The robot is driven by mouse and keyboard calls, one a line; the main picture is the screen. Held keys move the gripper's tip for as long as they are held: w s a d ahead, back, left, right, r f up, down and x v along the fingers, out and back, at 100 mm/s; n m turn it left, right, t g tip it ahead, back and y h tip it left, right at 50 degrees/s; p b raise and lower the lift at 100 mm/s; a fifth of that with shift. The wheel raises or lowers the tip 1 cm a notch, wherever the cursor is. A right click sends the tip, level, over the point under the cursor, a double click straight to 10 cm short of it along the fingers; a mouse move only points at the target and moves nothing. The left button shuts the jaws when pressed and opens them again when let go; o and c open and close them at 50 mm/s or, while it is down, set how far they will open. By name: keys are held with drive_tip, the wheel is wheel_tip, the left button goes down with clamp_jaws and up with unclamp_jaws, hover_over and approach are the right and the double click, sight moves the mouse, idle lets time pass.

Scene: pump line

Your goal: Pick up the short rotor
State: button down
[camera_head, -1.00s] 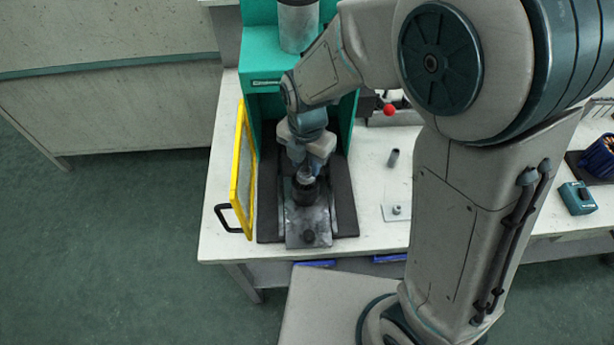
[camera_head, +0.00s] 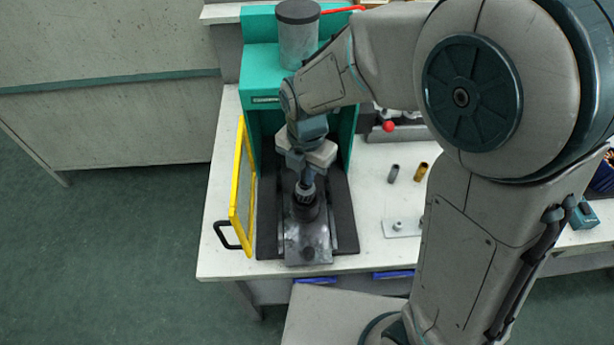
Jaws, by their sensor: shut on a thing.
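My gripper (camera_head: 307,172) points down inside the teal press (camera_head: 264,98) and is shut on a small grey and dark ringed part, which I take to be the short rotor (camera_head: 305,193). The rotor is upright, just above or partly in a round black holder (camera_head: 305,211); I cannot tell whether it is clear of it. The holder stands on a grey metal plate (camera_head: 308,253). The gripper hides the rotor's top.
The press's yellow-framed door (camera_head: 242,185) stands open at the left. On the white table to the right are a grey cylinder (camera_head: 393,173), a brass cylinder (camera_head: 421,172) and a small plate with a peg (camera_head: 398,226). A red knob (camera_head: 388,126) is behind them.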

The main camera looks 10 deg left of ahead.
wheel_tip(320, 180, up, 2)
drive_tip(key=shift+r, duration=0.1)
drive_tip(key=w+d+r+b, duration=0.2)
drive_tip(key=w+d+r, duration=0.3)
drive_tip(key=d, duration=0.5)
drive_tip(key=shift+w+d+r, duration=0.15)
drive_tip(key=shift+d+r, duration=0.1)
drive_tip(key=shift+r, duration=0.7)
